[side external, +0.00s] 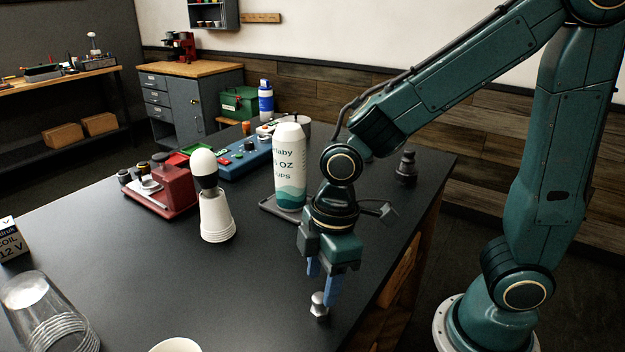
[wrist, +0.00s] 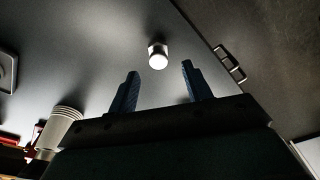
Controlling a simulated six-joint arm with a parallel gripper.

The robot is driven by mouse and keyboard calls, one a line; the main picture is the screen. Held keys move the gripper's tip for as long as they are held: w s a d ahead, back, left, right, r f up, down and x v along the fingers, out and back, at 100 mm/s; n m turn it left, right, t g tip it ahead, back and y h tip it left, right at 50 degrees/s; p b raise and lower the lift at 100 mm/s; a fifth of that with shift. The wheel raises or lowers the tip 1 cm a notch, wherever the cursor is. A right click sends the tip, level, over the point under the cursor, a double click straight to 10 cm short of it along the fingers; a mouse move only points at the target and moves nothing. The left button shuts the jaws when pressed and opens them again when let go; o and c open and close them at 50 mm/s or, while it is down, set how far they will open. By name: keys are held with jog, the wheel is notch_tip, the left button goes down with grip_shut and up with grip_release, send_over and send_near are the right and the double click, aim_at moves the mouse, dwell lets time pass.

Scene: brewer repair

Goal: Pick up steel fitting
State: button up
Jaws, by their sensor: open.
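The steel fitting (side external: 319,304) is a small, shiny metal piece standing on the dark tabletop near its right edge. In the wrist view the fitting (wrist: 158,55) shows as a bright round-ended piece beyond the fingertips, between their lines. My gripper (side external: 322,283) points down just above and behind the fitting, with blue fingers. In the wrist view my gripper (wrist: 158,72) has its two fingers apart with nothing between them. In the side view one finger overlaps the fitting's edge, so I cannot tell there whether they touch.
Clear cups (side external: 50,315) lie at front left. The table around the fitting is clear.

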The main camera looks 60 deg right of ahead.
aim_at(320, 297)
jog(key=shift+w+f, duration=0.15)
jog(key=shift+f, duration=1.85)
jog(key=shift+c, duration=0.2)
grip_shut()
